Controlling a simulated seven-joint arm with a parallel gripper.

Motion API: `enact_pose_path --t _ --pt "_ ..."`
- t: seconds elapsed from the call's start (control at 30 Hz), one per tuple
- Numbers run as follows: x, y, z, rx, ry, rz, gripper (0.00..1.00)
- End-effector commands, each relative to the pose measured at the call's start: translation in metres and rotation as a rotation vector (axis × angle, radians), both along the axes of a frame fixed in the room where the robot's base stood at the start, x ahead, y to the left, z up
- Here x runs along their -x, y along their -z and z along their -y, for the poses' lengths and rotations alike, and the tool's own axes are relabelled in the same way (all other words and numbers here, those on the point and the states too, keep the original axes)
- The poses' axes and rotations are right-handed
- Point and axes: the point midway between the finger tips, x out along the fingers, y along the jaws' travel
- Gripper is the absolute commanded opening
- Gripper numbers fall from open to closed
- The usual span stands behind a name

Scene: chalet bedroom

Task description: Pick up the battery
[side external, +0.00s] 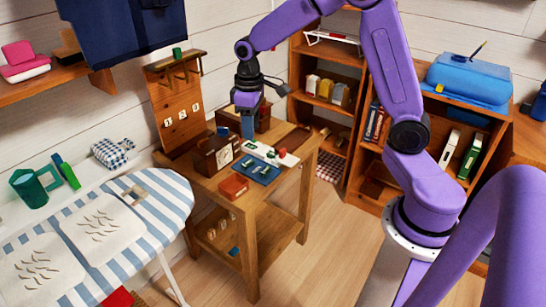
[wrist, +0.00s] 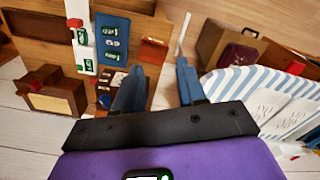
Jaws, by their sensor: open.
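My gripper (side external: 248,130) is open above the small wooden table, near its back edge. Its two blue fingers stand apart with nothing between them in the wrist view (wrist: 158,78). A blue tray (side external: 250,176) lies on the table and holds several small green-and-white pieces; it also shows in the wrist view (wrist: 122,21). A white strip (side external: 255,149) beside it bears green pieces and a red one, and shows in the wrist view (wrist: 90,30). The green pieces may be batteries, but they are too small to tell. My gripper touches none of them.
A brown wooden box (side external: 208,160) and an orange box (side external: 233,187) stand close to the tray. A peg board (side external: 180,118) rises behind the table. A striped ironing board (side external: 165,190) is at left, and a bookcase (side external: 345,190) at right.

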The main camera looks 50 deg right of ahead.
Motion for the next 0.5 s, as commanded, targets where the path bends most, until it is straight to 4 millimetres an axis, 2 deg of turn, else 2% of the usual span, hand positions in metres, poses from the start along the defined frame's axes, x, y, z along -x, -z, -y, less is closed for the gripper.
enact_pose_path --t 0.03,0.2,0.4,0.5 --pt "-0.018 0.009 0.020 0.001 0.054 -0.005 0.40" --pt "-0.061 0.036 0.090 0.001 0.204 -0.009 0.40" --pt "-0.085 0.067 0.171 0.001 0.352 -0.012 0.40" --pt "-0.088 0.078 0.199 0.000 0.400 -0.012 0.40"
